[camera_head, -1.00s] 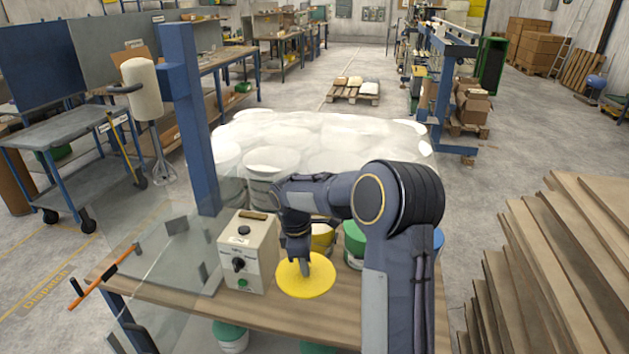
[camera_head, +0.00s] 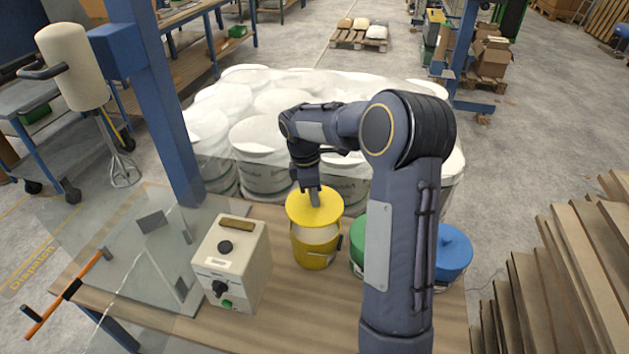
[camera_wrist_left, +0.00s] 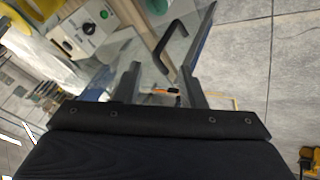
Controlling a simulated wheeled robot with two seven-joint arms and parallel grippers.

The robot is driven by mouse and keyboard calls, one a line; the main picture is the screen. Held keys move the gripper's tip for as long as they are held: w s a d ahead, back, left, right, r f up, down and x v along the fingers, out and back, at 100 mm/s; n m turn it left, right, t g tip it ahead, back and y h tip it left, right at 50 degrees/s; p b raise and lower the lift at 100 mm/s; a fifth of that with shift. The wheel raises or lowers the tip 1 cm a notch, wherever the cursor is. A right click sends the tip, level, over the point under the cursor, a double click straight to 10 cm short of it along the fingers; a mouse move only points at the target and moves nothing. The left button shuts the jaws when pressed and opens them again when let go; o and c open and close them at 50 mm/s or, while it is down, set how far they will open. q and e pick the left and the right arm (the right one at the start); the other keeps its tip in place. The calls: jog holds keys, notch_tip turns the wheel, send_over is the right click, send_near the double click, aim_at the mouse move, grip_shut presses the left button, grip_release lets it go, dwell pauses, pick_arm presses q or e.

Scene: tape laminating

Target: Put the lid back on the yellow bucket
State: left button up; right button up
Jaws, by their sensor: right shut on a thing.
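The yellow bucket (camera_head: 313,257) stands upright on the wooden table, its pale inside showing at the front of its rim. My right gripper (camera_head: 314,197) points down and is shut on the yellow lid (camera_head: 300,211). The lid is over the back part of the bucket in the head view, apparently above the rim; whether it touches is unclear. The gripper's grip on the lid is partly hidden. My left gripper (camera_wrist_left: 160,75) shows in the left wrist view with its fingers apart and nothing between them.
A cream control box (camera_head: 232,262) stands left of the bucket, beside a clear panel (camera_head: 120,245). A green bucket (camera_head: 357,240) is partly hidden by my right arm; a blue-lidded bucket (camera_head: 453,250) stands further right. White drums (camera_head: 262,140) fill the space behind the table (camera_head: 300,310).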

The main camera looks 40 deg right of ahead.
aim_at(314, 211)
jog(key=shift+s+f+b, duration=0.1)
jog(key=shift+f+b, duration=0.6)
jog(key=shift+f, duration=0.05)
notch_tip(314, 211, down, 3)
jog(key=b, duration=0.2)
jog(key=shift+f+b, duration=0.1)
jog(key=shift+b, duration=0.3)
jog(key=shift+f+b, duration=0.35)
jog(key=shift+f, duration=0.45)
jog(key=shift+p, duration=0.35)
jog(key=shift+f, duration=0.15)
dwell(0.4)
dwell(0.6)
dwell(0.3)
jog(key=o, duration=1)
